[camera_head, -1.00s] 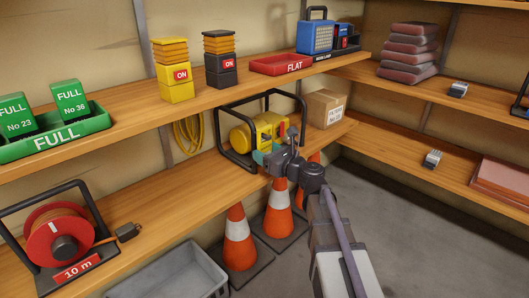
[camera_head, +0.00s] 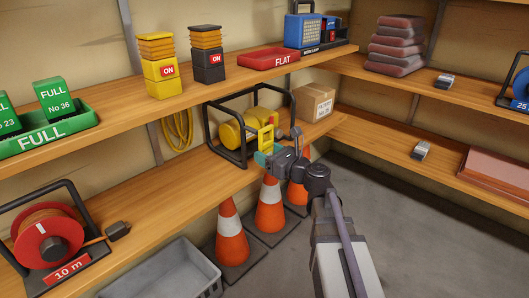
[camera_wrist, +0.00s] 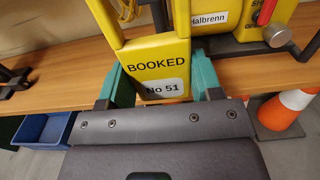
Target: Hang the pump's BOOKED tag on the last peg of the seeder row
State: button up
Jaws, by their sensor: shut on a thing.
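The yellow BOOKED tag (camera_wrist: 157,66), marked No 51, fills the middle of the wrist view. It looks like a plate with an open loop above. My gripper (camera_wrist: 164,84) is shut on it, with a teal finger at each side. In the head view the tag (camera_head: 265,139) shows above my gripper (camera_head: 266,158), in front of the middle shelf. The yellow pump (camera_head: 236,130) sits in a black tube frame on that shelf, just behind the tag. Its Halbrenn label (camera_wrist: 210,19) shows in the wrist view. I see no seeder row or pegs.
A cardboard box (camera_head: 310,104) stands right of the pump. Orange cones (camera_head: 232,240) stand on the floor below, beside a grey bin (camera_head: 165,275). A red reel (camera_head: 48,236) is at left. Open floor (camera_head: 410,230) lies to the right.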

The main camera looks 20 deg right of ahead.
jog(key=shift+v, duration=1.3)
